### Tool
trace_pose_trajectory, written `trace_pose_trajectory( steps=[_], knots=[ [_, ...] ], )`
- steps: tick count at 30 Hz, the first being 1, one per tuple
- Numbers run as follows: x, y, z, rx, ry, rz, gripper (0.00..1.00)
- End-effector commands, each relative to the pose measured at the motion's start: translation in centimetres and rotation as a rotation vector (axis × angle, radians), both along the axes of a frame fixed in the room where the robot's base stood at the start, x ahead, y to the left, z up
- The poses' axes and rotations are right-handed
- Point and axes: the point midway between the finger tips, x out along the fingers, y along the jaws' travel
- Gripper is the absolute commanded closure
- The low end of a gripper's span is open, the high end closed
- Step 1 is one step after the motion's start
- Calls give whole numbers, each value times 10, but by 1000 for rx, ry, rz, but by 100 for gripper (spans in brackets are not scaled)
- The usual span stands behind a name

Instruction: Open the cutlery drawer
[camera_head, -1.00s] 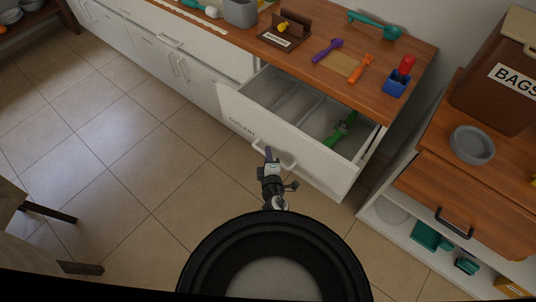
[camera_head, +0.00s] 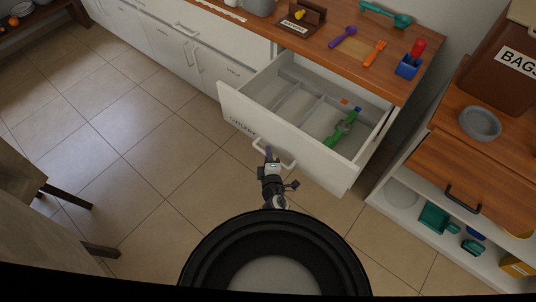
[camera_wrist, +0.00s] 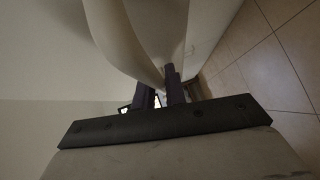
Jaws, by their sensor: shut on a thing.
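The white cutlery drawer (camera_head: 236,113), labelled "CUTLERY" on its front, stands pulled well out from under the wooden counter. Divided compartments show inside it, with a green utensil (camera_head: 342,128) and small blue and orange items near its back. My gripper (camera_head: 270,155) is at the curved white handle (camera_head: 287,162) on the drawer front, shut on it. In the wrist view the dark fingers (camera_wrist: 160,92) close around the pale handle (camera_wrist: 128,40), which fills the upper middle. The exact contact is partly hidden.
A wooden-topped unit (camera_head: 478,168) with a grey bowl (camera_head: 479,123) stands at right.

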Motion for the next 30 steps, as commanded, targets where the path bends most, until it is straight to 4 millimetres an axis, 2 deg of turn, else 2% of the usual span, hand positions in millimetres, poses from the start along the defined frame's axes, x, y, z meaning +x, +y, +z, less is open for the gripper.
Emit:
trace_pose_trajectory(
  steps=[10, 11, 15, 30],
  knots=[
    [0, 2, 1, 1, -2, 5, 100],
    [0, 2, 1, 1, -2, 5, 84],
    [0, 2, 1, 1, -1, 3, 66],
    [1, 1, 1, 0, -1, 1, 66]
  ],
)
